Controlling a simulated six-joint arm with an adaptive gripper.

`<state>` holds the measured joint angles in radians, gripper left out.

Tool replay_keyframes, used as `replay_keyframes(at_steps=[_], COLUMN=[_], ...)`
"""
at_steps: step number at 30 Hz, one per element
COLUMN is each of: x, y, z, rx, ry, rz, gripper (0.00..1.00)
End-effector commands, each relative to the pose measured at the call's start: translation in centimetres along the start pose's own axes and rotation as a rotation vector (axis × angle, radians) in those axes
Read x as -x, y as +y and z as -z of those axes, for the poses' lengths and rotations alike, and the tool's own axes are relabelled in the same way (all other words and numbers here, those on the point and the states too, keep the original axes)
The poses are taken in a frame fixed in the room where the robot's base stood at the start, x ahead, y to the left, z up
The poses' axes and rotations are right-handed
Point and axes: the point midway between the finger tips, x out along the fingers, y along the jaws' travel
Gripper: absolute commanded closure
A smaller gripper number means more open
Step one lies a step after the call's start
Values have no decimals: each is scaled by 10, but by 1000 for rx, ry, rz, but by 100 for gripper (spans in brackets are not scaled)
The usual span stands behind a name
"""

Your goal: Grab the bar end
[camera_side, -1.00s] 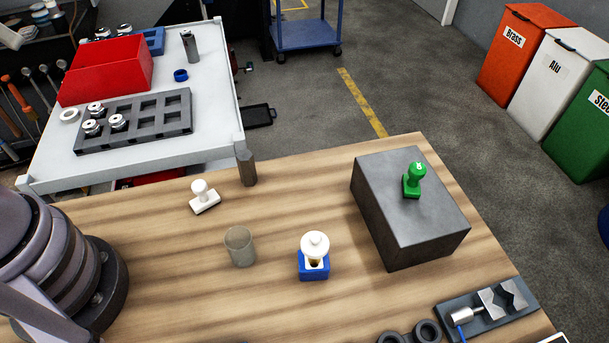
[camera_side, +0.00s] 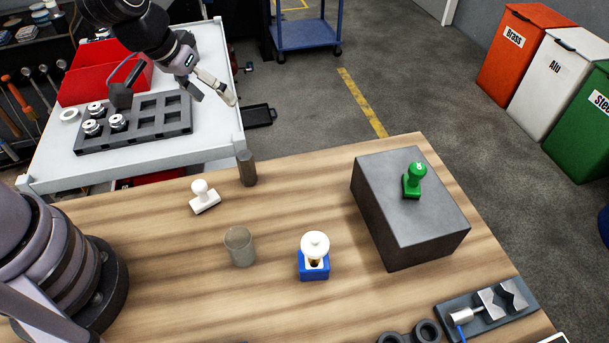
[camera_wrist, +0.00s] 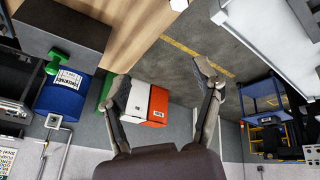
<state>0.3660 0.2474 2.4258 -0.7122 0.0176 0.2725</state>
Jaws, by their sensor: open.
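A short dark grey bar piece (camera_side: 247,168) stands upright at the wooden table's back edge in the side view; I take it for the bar end. My gripper (camera_side: 213,93) is in the air by the white cart's right side, above and left of that piece and apart from it. Its fingers are spread and empty. In the wrist view my gripper (camera_wrist: 164,80) is open, with only floor and distant bins between the fingers. I cannot make out the bar piece in the wrist view.
The white cart (camera_side: 215,135) holds a grey rack (camera_side: 160,128) and a red bin (camera_side: 85,78). On the wooden table (camera_side: 150,270) are a white stamp (camera_side: 204,198), a cup (camera_side: 240,247), a blue-based white-topped item (camera_side: 314,262) and a grey block (camera_side: 405,220) bearing a green stamp (camera_side: 414,180).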

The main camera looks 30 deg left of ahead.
Motion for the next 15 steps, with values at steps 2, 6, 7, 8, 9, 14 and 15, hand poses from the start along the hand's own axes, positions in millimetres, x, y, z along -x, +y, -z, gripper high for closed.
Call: replay_keyframes(at_steps=[2, 6, 7, 8, 9, 14, 15], x=[-36, -72, -77, -81, -84, -101, -108], y=[-3, -13, -14, -16, -18, -23, -25], z=[-12, -27, -29, -31, -33, -34, -35], rx=[5, 7, 6, 5, 3, 3, 3], ry=[-18, -17, -16, -16, -14, -12, -14], rz=[65, 164, 179, 192, 204, 223, 223], gripper=[35, 35, 35, 35, 35, 35, 35])
